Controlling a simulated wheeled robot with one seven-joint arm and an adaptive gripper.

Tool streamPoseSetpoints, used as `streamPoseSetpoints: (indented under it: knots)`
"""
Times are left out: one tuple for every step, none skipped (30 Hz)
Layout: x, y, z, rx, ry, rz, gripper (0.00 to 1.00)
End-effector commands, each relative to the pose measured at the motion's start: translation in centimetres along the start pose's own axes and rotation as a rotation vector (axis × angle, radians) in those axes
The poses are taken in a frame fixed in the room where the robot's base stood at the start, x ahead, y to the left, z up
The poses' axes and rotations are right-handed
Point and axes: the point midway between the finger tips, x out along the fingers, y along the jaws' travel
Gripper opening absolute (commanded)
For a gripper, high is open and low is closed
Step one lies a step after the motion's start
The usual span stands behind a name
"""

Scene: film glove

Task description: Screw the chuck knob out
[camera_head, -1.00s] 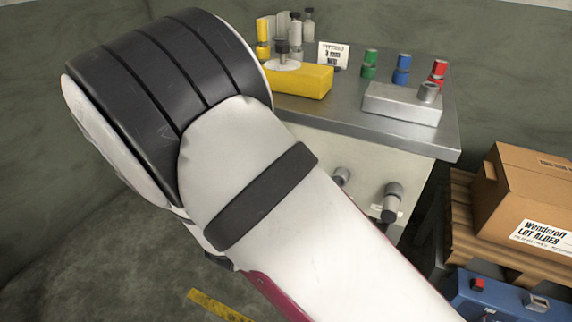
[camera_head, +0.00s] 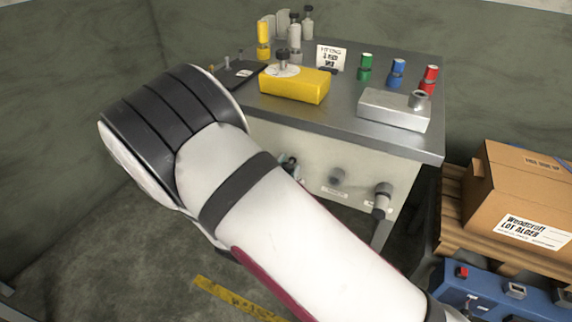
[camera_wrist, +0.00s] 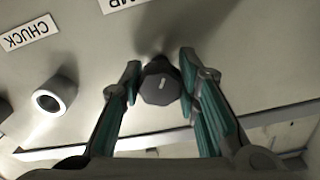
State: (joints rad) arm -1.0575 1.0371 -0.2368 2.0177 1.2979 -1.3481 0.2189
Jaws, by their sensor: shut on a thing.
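In the wrist view my gripper (camera_wrist: 160,88) has its two teal-padded fingers on either side of a dark, many-sided knob (camera_wrist: 161,84) on the pale panel and is shut on it. A label reading CHUCK (camera_wrist: 28,33) is at the upper left, closer to a hollow grey round knob (camera_wrist: 53,96) than to the held knob. Another label (camera_wrist: 120,3), cut off at the top edge, is nearer the held knob. In the head view my arm hides most of my gripper; a small dark part of it (camera_head: 289,163) shows at the panel's left.
The steel-topped bench (camera_head: 340,125) carries a yellow block (camera_head: 294,86), green, blue and red capped cylinders, and a grey block (camera_head: 393,109). Two more knobs (camera_head: 337,177) (camera_head: 382,197) stick out of its front. A carton (camera_head: 520,195) on a pallet and a blue box stand at right.

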Motion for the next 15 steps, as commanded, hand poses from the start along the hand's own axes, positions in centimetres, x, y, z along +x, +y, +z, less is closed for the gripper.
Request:
streamPoseSetpoints:
  knots:
    - [0.04,-0.04,-0.18,-0.043,-0.001,0.0,0.02]
    - [0.04,-0.03,-0.19,-0.071,-0.001,0.0,0.02]
    - [0.04,-0.02,-0.18,-0.109,-0.001,0.0,0.02]
    - [0.04,0.0,-0.17,-0.138,-0.001,0.0,0.02]
    - [0.04,0.02,-0.16,-0.168,-0.001,0.0,0.02]
    - [0.04,0.02,-0.16,-0.205,-0.001,0.0,0.02]
    - [0.05,0.0,-0.17,-0.233,-0.001,0.0,0.02]
    - [0.05,0.0,-0.18,-0.261,-0.001,0.0,0.02]
    - [0.05,0.01,-0.17,-0.3,-0.001,0.0,0.02]
    - [0.05,0.03,-0.15,-0.328,-0.001,0.0,0.02]
    - [0.05,0.05,-0.15,-0.357,-0.001,0.0,0.02]
    - [0.05,0.05,-0.16,-0.395,-0.001,0.0,0.02]
    - [0.05,0.05,-0.17,-0.423,-0.001,0.0,0.02]
    - [0.05,0.05,-0.17,-0.451,-0.001,0.0,0.02]
    - [0.05,0.05,-0.16,-0.489,-0.001,0.0,0.02]
